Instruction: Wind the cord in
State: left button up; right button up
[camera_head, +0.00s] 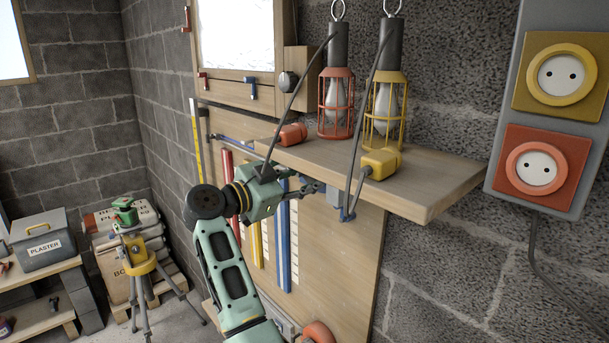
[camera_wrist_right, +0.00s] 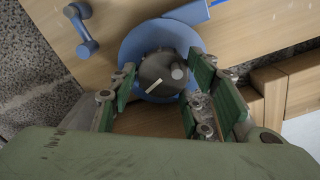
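In the right wrist view a round blue reel (camera_wrist_right: 139,45) sits against the wooden board, with a dark round hub (camera_wrist_right: 158,70) bearing a small grey peg and a white mark. My right gripper (camera_wrist_right: 160,98) is open, its green-padded fingers on either side of the hub; whether one touches it I cannot tell. In the head view my right gripper (camera_head: 308,188) is below the shelf and hides the reel. My left gripper is not in view.
A wooden shelf (camera_head: 430,182) juts out above my gripper, carrying an orange plug (camera_head: 293,135), a yellow plug (camera_head: 380,163) and two caged lamps (camera_head: 336,105). Red, yellow and blue strips (camera_head: 283,245) stand on the board. A socket panel (camera_head: 550,110) is at right.

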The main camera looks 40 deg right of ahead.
jog(key=c, duration=0.6)
jog(key=shift+f, duration=0.1)
